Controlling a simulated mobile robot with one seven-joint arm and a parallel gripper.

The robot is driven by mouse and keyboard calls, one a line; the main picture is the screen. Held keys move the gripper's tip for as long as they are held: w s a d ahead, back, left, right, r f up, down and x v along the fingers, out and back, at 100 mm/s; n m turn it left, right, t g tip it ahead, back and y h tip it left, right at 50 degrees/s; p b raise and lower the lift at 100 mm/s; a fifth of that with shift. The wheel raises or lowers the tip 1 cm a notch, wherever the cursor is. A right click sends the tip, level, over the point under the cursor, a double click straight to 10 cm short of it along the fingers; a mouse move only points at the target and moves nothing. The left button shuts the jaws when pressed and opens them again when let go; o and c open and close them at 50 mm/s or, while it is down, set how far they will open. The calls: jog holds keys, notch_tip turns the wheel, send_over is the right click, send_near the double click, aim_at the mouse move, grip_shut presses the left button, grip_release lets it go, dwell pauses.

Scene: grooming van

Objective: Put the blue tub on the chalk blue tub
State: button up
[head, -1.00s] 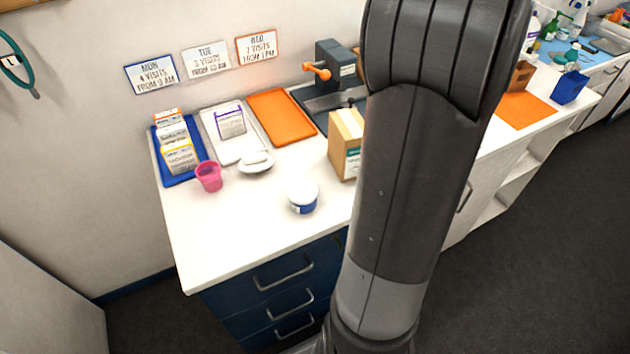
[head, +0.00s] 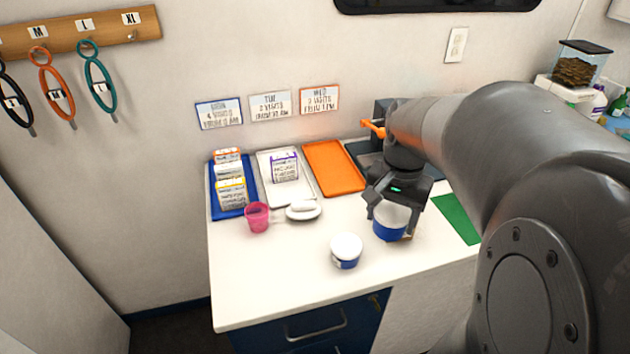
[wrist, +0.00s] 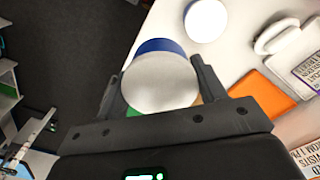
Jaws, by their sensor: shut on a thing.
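My gripper (head: 391,216) is shut on the blue tub (head: 388,231), which has a pale lid and a deep blue side. In the wrist view the tub (wrist: 160,84) sits between the two fingers, its round pale face toward the camera. The other tub, which I take as the chalk blue tub (head: 346,250), stands upright on the counter with a white lid and a blue band. It is to the left of and nearer than the held tub, apart from it. In the wrist view its white lid (wrist: 206,18) shows at the top.
A pink cup (head: 257,217) and a white handled item (head: 303,210) lie left of the tubs. Blue (head: 217,205), white (head: 264,165) and orange (head: 334,168) trays line the wall. A green mat (head: 456,218) lies right. The counter (head: 275,290) is clear in front.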

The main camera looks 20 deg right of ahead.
jog(key=w+a+f, duration=0.2)
jog(key=a, duration=0.1)
jog(key=w+a+f, duration=0.3)
jog(key=shift+w+a+f, duration=0.1)
jog(key=shift+w+a, duration=0.05)
jog(key=shift+w, duration=0.1)
jog(key=shift+f, duration=1.95)
jog(key=shift+f, duration=0.1)
jog(key=o, duration=1)
jog(key=shift+o, duration=0.2)
notch_tip(320, 180, up, 11)
jog(key=s+a+r+n+t, duration=0.3)
jog(key=s+a+n+t, duration=0.2)
jog(key=s, duration=0.7)
jog(key=a+n, duration=0.2)
jog(key=n, duration=0.2)
jog(key=shift+r+t, duration=0.25)
jog(key=shift+t, duration=0.05)
